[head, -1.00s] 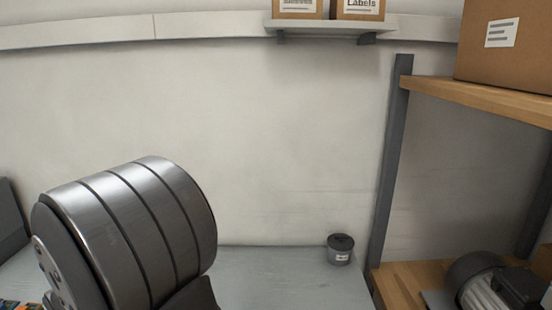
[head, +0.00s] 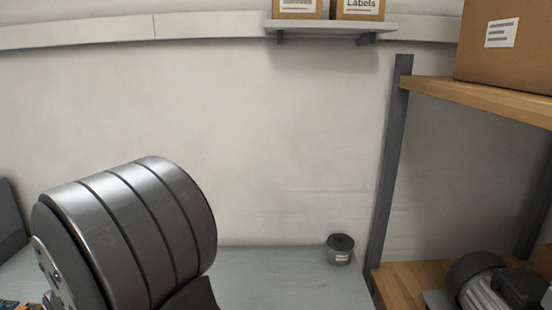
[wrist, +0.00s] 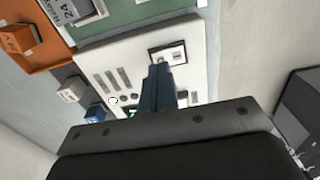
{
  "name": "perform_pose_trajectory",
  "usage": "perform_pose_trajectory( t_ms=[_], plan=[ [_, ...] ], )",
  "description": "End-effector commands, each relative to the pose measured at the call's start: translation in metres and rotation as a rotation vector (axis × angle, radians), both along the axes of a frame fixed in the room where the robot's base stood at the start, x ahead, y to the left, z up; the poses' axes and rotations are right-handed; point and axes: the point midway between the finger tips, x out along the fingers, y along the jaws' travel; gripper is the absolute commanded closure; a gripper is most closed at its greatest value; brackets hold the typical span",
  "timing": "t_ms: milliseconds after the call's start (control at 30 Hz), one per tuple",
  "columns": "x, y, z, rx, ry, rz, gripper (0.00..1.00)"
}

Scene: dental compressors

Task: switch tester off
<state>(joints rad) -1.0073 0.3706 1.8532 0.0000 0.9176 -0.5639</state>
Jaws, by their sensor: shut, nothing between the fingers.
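The tester shows in the wrist view as a pale panel (wrist: 205,38) with slots, a small green display and round knobs. A dark-framed plate with a white middle, which looks like its switch (wrist: 172,52), sits near the panel's top middle. My gripper (wrist: 160,70) is shut, with nothing between its fingers. Its dark fingertips lie over the panel just below the switch plate and cover part of its lower edge. I cannot tell whether they touch it, nor which way the switch is set. The head view does not show the tester or the fingers clearly.
In the wrist view, an orange tray (wrist: 40,48) with small labelled blocks lies left of the tester, and a green surface (wrist: 135,12) lies above it. A dark box (wrist: 305,100) stands at right. In the head view, a small dark pot (head: 340,250) stands on the bench beside wooden shelving (head: 480,98).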

Motion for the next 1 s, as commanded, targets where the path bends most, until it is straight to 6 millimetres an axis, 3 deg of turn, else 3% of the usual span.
perform_pose_trajectory(
  t_ms=[1000],
  plan=[
    [0.0,0.0,-0.015,0.0,0.0,0.0,1.0]
  ],
)
